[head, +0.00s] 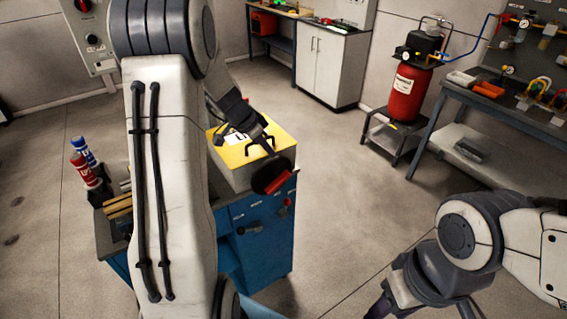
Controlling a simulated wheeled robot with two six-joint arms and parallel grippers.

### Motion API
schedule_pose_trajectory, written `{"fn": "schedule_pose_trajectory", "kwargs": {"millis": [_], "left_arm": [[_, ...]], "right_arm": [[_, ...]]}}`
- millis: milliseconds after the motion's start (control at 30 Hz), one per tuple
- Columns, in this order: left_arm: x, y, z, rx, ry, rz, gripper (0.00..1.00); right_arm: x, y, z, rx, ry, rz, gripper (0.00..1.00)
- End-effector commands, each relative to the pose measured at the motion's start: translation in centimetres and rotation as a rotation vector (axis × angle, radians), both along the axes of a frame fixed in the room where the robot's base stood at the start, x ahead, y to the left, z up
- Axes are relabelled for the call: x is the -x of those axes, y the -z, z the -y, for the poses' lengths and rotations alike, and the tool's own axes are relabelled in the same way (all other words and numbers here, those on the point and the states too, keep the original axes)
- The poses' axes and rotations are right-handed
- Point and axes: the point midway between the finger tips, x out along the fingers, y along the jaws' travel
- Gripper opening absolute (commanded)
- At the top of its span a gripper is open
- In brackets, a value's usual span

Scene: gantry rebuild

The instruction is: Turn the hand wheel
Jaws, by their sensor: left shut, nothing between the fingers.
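A dark round wheel with a red grip (271,176) sits at the front right side of a yellow-topped box (235,157). I take it to be the hand wheel; it is small and seen at a steep angle. The box stands on a blue cabinet (262,245). My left gripper (267,148) is over the yellow top, just above and behind the wheel. It is shut and empty; I cannot tell whether it touches anything. My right gripper (415,305) hangs at the bottom edge, well away to the right, with its fingertips cut off.
Red and blue bottles (84,160) stand at the cabinet's left, partly behind my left arm. A red tank (408,92) on a low stand is at the back right, beside a grey workbench (500,108). A white cupboard (330,66) is at the back. The middle floor is clear.

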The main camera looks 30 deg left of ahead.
Motion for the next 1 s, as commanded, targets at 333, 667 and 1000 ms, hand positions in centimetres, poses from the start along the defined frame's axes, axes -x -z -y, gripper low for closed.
{"fn": "schedule_pose_trajectory", "kwargs": {"millis": [333, 667, 1000], "left_arm": [[-2.9, 6.2, 1.9, 0.001, 0.001, -0.004, 0.00], [-4.1, 8.9, 2.5, 0.001, 0.000, 0.000, 0.00], [-4.2, 9.0, 2.5, 0.000, 0.000, 0.001, 0.00]], "right_arm": [[0.0, -2.3, 0.0, 0.000, 0.001, 0.000, 0.53], [0.0, -3.1, 0.0, 0.000, 0.002, 0.000, 0.53], [0.0, -3.0, 0.0, 0.000, 0.002, 0.000, 0.53]]}}
